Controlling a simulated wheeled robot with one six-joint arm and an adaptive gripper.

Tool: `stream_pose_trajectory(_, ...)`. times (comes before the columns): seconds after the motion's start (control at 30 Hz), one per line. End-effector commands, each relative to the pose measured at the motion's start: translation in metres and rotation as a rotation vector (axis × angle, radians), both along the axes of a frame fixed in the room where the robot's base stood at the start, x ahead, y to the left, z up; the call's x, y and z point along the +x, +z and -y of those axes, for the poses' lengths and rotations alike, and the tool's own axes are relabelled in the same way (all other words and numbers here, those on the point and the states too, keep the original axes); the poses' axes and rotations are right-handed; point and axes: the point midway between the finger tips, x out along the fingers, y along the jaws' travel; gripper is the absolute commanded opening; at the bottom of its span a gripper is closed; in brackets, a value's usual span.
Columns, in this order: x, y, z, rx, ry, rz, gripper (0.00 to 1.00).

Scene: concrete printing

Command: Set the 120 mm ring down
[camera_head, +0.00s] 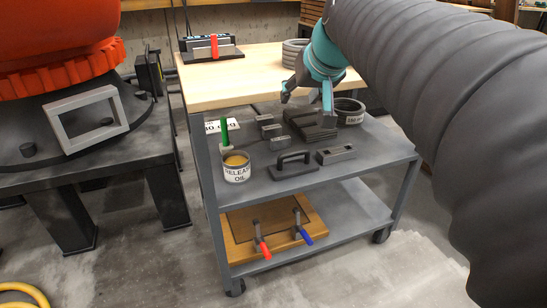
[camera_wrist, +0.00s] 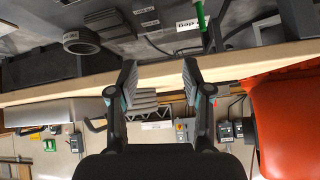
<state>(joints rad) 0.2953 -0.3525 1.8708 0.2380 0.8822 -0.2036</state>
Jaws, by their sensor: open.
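A dark grey ring with a white label (camera_head: 349,111) lies on the right end of the cart's grey middle shelf; its label is too small to read surely. A dark ring also shows at upper left in the wrist view (camera_wrist: 80,42). Lighter grey stacked rings (camera_head: 293,52) stand on the wooden top, partly behind my arm. My gripper (camera_head: 308,94) is open and empty, above the shelf and left of the labelled ring. In the wrist view its fingers (camera_wrist: 160,76) are apart, with a grey ribbed shape (camera_wrist: 145,100) beyond them. I cannot tell which ring is 120 mm.
The shelf also holds a release oil can (camera_head: 236,167), a black-handled float (camera_head: 292,165), dark stacked plates (camera_head: 308,124) and small blocks. The wooden top (camera_head: 262,68) has bare room. An orange machine (camera_head: 60,50) and a grey frame (camera_head: 86,119) stand left.

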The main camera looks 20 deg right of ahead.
Motion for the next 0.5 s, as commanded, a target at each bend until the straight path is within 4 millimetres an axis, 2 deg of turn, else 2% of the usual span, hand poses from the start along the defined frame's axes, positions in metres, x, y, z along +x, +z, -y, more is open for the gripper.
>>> stream_pose_trajectory(0.03, -0.025, -0.024, -0.021, -0.004, 0.027, -0.037, 0.49)
stream_pose_trajectory(0.1, -0.056, -0.057, -0.042, -0.011, 0.052, -0.090, 0.49)
stream_pose_trajectory(0.2, -0.100, -0.104, -0.063, -0.029, 0.087, -0.158, 0.49)
stream_pose_trajectory(0.3, -0.137, -0.145, -0.076, -0.048, 0.114, -0.213, 0.49)
stream_pose_trajectory(0.4, -0.163, -0.175, -0.082, -0.065, 0.133, -0.252, 0.49)
stream_pose_trajectory(0.5, -0.178, -0.192, -0.085, -0.076, 0.142, -0.273, 0.49)
